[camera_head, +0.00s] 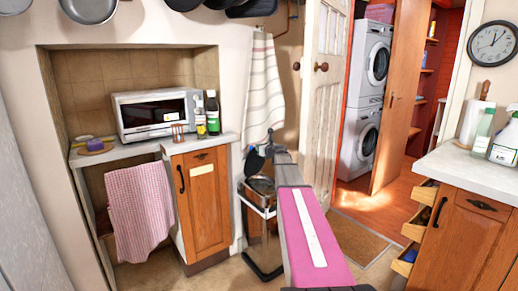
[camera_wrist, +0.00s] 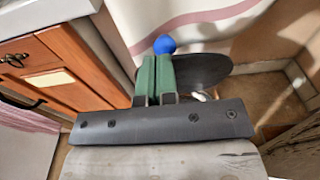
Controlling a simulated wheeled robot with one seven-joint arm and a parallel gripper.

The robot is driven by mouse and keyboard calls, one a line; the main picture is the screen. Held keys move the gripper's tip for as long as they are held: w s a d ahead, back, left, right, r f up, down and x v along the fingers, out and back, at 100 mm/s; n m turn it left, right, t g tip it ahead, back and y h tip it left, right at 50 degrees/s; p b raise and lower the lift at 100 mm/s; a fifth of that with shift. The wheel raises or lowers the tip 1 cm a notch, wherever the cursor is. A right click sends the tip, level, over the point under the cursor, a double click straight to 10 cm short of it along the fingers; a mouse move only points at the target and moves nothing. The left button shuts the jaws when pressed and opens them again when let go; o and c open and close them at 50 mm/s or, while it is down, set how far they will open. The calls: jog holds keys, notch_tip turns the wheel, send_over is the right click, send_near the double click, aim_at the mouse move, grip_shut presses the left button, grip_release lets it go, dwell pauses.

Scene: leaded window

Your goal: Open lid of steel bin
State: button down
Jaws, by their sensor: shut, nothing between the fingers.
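The steel bin (camera_head: 262,186) stands on the floor right of the wooden cabinet, in the middle of the head view.
A striped towel (camera_head: 263,88) hangs on the wall behind my gripper. The wooden cabinet (camera_head: 203,200) stands close on the left. The open white door (camera_head: 323,80) is on the right. Open drawers (camera_head: 416,230) jut out at the far right. A doormat (camera_head: 358,237) lies by the doorway.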

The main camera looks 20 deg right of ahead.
jog(key=r+v, duration=0.2)
jog(key=v, duration=1.1)
jog(key=s+a+f+n+g, duration=0.5)
jog(key=s+a+f+n, duration=0.2)
jog(key=a+f+n, duration=0.25)
jog(key=s+a+f+n+g, duration=0.4)
jog(key=s+a+f+n, duration=0.45)
jog(key=f, duration=0.25)
jog(key=s+a+f+n+g+h, duration=0.2)
jog(key=s+f+n+g+h, duration=0.1)
jog(key=s+f+n, duration=0.2)
jog(key=s+a+f+n+g+h, duration=0.2)
jog(key=s+f+n, duration=0.3)
jog(key=s+n, duration=0.4)
jog(key=s+g, duration=0.1)
jog(key=s, duration=0.3)
jog(key=shift+s+f+g+h, duration=0.15)
jog(key=shift+s+g+h, duration=0.1)
jog(key=shift+g+h, duration=0.15)
